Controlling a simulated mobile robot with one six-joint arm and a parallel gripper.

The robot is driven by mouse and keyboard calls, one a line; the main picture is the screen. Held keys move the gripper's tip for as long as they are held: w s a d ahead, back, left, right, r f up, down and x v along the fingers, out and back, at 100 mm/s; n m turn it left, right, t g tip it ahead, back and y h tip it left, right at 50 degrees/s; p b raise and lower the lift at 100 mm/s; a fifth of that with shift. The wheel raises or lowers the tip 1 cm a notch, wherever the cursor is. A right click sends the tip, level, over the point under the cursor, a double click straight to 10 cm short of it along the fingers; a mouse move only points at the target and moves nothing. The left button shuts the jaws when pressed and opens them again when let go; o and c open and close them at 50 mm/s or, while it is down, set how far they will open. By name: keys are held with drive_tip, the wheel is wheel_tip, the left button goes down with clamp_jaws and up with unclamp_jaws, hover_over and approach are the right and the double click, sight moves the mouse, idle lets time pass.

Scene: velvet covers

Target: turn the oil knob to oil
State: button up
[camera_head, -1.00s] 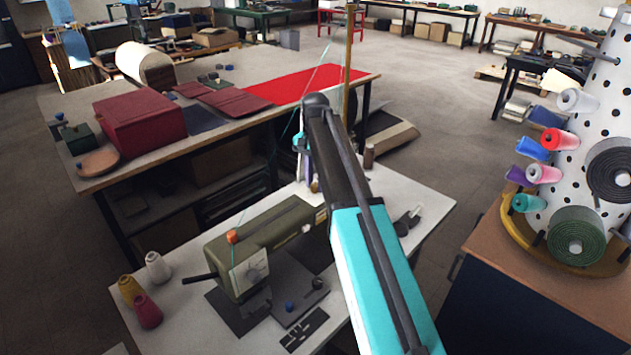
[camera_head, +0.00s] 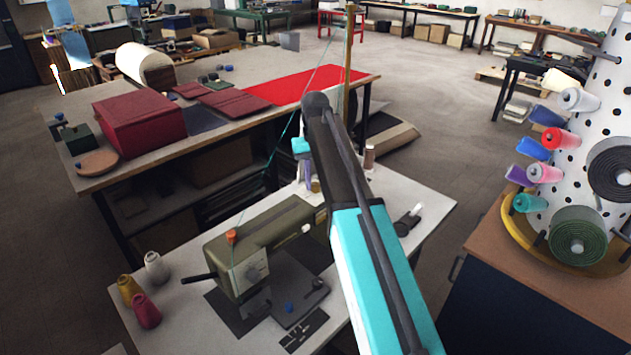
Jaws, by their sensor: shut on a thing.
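An olive-green sewing machine (camera_head: 275,232) stands on a pale worktable (camera_head: 180,295). A small blue knob (camera_head: 290,307) sits on the plate below. I cannot tell which part, if any, is the oil knob. My arm crosses in front of the machine's right end and hides it. My gripper does not show clearly; it is hidden behind my arm's links.
Yellow, white and red thread cones (camera_head: 146,310) stand at the table's left. A polka-dotted cone with thread spools (camera_head: 570,145) stands on a cabinet at right. Behind is a bench (camera_head: 150,158) with dark red boxes and red cloth. Grey floor is open at the back.

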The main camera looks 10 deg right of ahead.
sight(315, 184)
drive_tip(key=n, duration=0.3)
drive_tip(key=shift+w+n, duration=0.15)
drive_tip(key=shift+n, duration=0.15)
drive_tip(key=shift+r+n, duration=0.1)
drive_tip(key=shift+n, duration=1.7)
drive_tip(key=o, duration=1.1)
drive_tip(key=shift+c, duration=0.2)
wheel_tip(315, 184, up, 14)
drive_tip(key=b, duration=0.4)
